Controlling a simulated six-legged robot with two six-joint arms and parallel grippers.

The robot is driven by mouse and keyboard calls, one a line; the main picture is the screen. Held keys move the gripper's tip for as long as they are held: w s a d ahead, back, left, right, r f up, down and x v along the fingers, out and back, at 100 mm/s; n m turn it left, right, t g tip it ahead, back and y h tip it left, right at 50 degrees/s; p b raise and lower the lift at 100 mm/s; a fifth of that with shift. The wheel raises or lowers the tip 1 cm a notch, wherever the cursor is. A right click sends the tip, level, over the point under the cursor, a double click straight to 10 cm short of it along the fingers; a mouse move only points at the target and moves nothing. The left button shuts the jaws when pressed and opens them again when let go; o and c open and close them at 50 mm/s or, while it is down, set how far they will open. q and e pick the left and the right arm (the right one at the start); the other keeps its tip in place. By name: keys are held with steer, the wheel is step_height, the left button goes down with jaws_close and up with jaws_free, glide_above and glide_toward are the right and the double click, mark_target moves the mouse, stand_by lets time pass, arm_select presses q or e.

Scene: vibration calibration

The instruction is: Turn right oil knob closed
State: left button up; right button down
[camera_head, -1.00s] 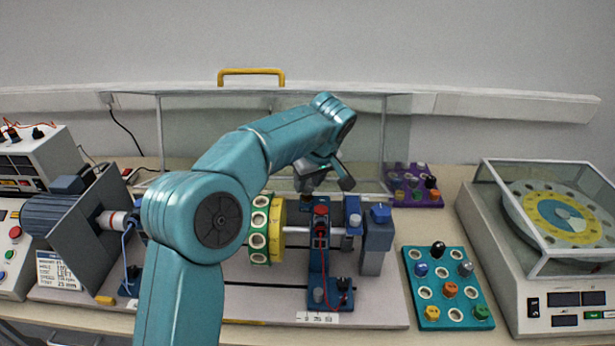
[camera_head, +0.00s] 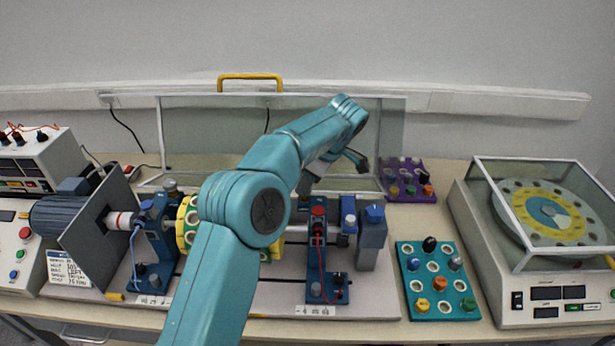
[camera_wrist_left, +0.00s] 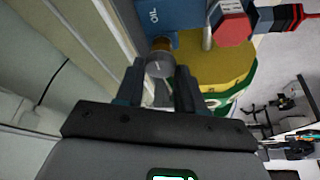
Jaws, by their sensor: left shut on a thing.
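In the left wrist view, a small grey round knob (camera_wrist_left: 159,64) sits at the end of a blue block (camera_wrist_left: 172,14) marked OIL. My left gripper (camera_wrist_left: 160,80) is shut on this knob, with one dark finger at each side. In the head view, the right blue bearing stand (camera_head: 317,268) has a red cap (camera_head: 318,210) on top. My left gripper (camera_head: 312,182) is behind that stand's top, partly hidden by my arm, and the knob cannot be made out there. My right gripper is not in view.
The yellow-green rotor (camera_head: 187,222) is partly behind my left arm. A teal knob tray (camera_head: 408,303), a purple tray (camera_head: 394,187) and a balance machine (camera_head: 500,300) lie further right. A clear guard with a yellow handle (camera_head: 250,77) stands behind.

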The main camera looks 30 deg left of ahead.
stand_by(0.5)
arm_select(q)
steer(key=o, duration=1)
steer(key=shift+d, duration=0.1)
steer(key=shift+o, duration=0.2)
steer(key=shift+r, duration=0.1)
steer(key=p+v, duration=0.7)
steer(key=v, duration=0.9)
steer(key=shift+r+p, duration=0.15)
steer(key=shift+p, duration=0.25)
